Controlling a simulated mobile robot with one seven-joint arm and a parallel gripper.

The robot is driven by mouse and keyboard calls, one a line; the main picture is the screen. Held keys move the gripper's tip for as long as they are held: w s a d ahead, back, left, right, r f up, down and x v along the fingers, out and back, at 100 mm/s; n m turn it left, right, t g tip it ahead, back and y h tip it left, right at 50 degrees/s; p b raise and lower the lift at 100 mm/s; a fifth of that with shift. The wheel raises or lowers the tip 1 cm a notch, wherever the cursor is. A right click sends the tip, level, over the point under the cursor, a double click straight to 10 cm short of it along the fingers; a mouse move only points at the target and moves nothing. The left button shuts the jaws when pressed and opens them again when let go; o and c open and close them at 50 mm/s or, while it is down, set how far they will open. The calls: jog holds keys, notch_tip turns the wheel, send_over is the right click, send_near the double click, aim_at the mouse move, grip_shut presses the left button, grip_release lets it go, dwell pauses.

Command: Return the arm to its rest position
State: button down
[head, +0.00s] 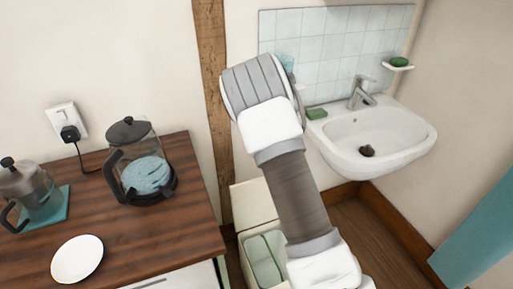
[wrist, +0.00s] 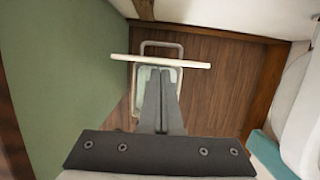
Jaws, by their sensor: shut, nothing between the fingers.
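My arm rises in the middle of the head view, between the wooden counter and the sink, and hides part of the wall behind it. My gripper shows in the wrist view (wrist: 162,72), pointing down, with its two dark fingers together and nothing between them. Below it in that view is a small bin (wrist: 143,80) on the wooden floor, with a pale lid edge across it. The fingers overlap the bin in the picture; I cannot tell how far above it they are. In the head view the gripper's fingers are hidden behind the arm.
A counter (head: 135,240) at the left holds a kettle (head: 140,165), a glass press (head: 30,190) on a teal mat and a white plate (head: 77,259). A sink (head: 385,150) with a dark lump in its basin is at the right. An open cream bin (head: 253,205) stands between them.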

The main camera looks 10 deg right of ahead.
jog(key=s+a+r+n+y+p, duration=0.1)
jog(key=s+r+n+p, duration=0.1)
jog(key=s+r+n, duration=0.9)
jog(key=s+r+n+p, duration=0.1)
jog(key=s+r+n, duration=0.5)
jog(key=r, duration=0.9)
jog(key=s+r+n+t+h+p, duration=0.1)
jog(key=s+r+n, duration=0.2)
jog(key=s+n, duration=0.5)
jog(key=s+d+r+n+t+p, duration=0.1)
jog(key=s+r+n+p, duration=0.1)
jog(key=s+n, duration=0.6)
jog(key=s+r, duration=0.1)
jog(key=s, duration=0.5)
jog(key=shift+s+d+n+h, duration=0.2)
jog(key=shift+n+h, duration=0.1)
jog(key=shift+h, duration=0.1)
jog(key=shift+s, duration=0.1)
